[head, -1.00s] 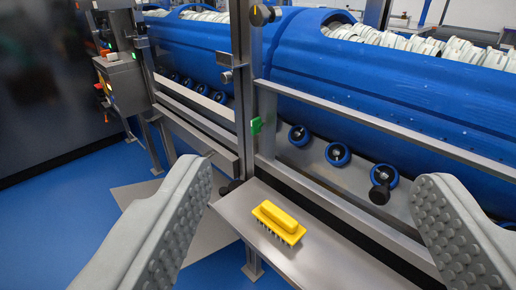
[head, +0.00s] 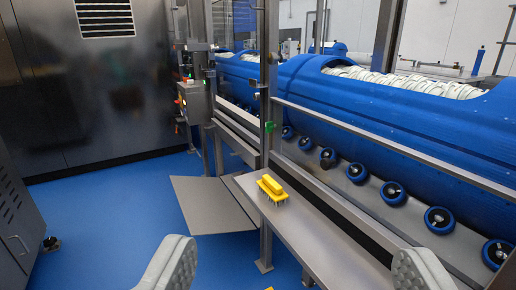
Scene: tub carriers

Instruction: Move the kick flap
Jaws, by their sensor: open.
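A flat grey metal plate (head: 212,205), which looks like the kick flap, sticks out low over the blue floor at the foot of the rail frame, left of centre. It looks about level; whether it touches the floor I cannot tell. My gripper (head: 295,268) is open, its two grey studded fingers wide apart at the bottom edge of the picture. Nothing is between the fingertips. The gripper is nearer to me than the plate and apart from it. The plate's right edge is partly hidden behind the steel shelf and post.
A steel shelf (head: 300,232) with a yellow brush (head: 272,190) runs along the rail at centre right. Blue tubs (head: 400,125) and wheels lie behind the rail. A dark cabinet (head: 60,120) stands at the left. The blue floor (head: 110,225) left of the plate is clear.

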